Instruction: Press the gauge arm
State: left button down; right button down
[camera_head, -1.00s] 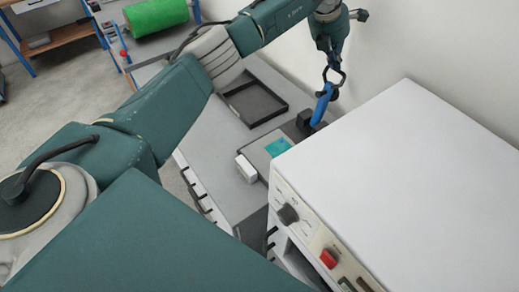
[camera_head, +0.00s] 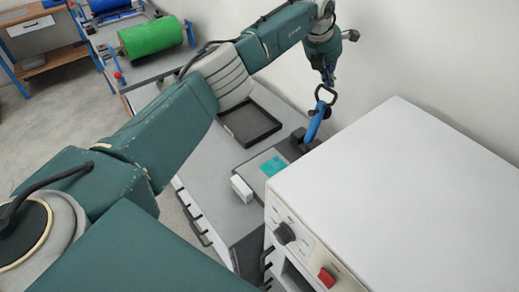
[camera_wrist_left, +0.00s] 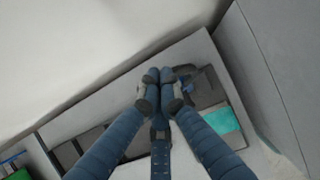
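My right gripper is not in view.
A big white machine (camera_head: 400,190) with a knob and red switch stands close on the right. A shallow black tray (camera_head: 262,138) and small white box (camera_head: 242,188) sit on the grey bench. A wall (camera_head: 430,50) rises behind. A green roll (camera_head: 150,37) is far left.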

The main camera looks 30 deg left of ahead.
pick_arm(q)
jog(key=shift+d+f, duration=0.1)
jog(key=shift+d, duration=0.05)
jog(key=shift+r, duration=0.8)
jog(key=v, duration=1)
jog(key=shift+s+a, duration=0.3)
jog(key=shift+s, duration=0.05)
jog(key=shift+r, duration=0.2)
